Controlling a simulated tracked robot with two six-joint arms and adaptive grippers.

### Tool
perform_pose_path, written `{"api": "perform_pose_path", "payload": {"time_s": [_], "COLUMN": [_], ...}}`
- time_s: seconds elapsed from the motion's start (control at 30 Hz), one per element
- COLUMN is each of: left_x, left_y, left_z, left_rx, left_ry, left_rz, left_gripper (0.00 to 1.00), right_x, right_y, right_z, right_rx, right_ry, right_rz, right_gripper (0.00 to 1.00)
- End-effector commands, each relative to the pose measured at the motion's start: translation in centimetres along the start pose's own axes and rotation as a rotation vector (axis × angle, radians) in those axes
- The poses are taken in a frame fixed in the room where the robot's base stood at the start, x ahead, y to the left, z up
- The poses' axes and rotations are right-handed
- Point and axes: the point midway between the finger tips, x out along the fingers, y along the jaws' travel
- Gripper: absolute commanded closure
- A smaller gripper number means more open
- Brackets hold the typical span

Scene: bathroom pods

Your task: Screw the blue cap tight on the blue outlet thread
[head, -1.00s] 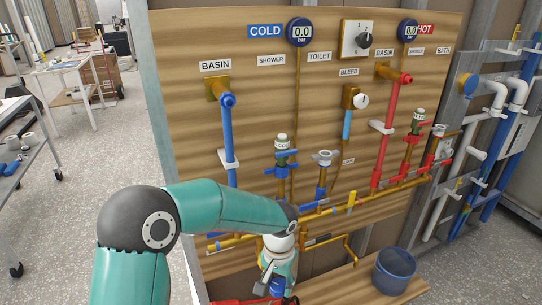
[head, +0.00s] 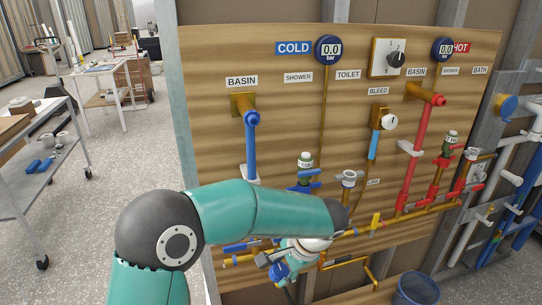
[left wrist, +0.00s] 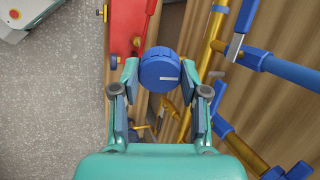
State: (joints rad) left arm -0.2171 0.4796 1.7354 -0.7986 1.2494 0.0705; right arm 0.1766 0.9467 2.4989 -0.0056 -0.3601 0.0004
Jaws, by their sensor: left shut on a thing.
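My left gripper (head: 270,268) is low in front of the wooden board, with its fingers angled down and left in the head view. My right gripper is not in view.
Brass pipes with blue-handled and red-handled valves (head: 447,150) cross the board right of my arm. A blue bucket (head: 417,289) stands at lower right. A red surface (left wrist: 126,35) lies beyond the cap in the wrist view. Grey floor (head: 110,190) is open at left.

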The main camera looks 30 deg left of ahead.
Motion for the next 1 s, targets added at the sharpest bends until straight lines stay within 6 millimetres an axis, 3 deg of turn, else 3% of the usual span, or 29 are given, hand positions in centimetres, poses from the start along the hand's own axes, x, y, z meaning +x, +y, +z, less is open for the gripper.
{"api": "perform_pose_path", "payload": {"time_s": [0.03,0.1,0.17,0.3,0.53,0.7,1.0], "left_x": [-2.3,-5.0,-7.4,-14.2,-23.9,-27.4,-28.2], "left_y": [-1.3,-3.4,-5.2,-8.9,-12.0,-12.5,-12.6], "left_z": [0.8,1.9,2.8,4.7,7.4,8.5,8.8], "left_rx": [0.09,0.198,0.269,0.37,0.399,0.398,0.398], "left_ry": [-0.011,-0.03,-0.038,-0.037,-0.018,-0.018,-0.02], "left_rz": [-0.117,-0.299,-0.458,-0.817,-1.159,-1.246,-1.265], "left_gripper": [0.82,0.82,0.82,0.82,0.82,0.82,0.82], "right_x": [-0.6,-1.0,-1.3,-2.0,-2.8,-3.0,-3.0], "right_y": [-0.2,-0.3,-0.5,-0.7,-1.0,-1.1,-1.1], "right_z": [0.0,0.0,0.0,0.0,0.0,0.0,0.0], "right_rx": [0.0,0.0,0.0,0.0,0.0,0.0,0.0], "right_ry": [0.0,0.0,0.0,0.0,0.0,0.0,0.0], "right_rz": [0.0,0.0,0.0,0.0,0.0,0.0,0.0], "right_gripper": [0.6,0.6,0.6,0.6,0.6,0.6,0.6]}}
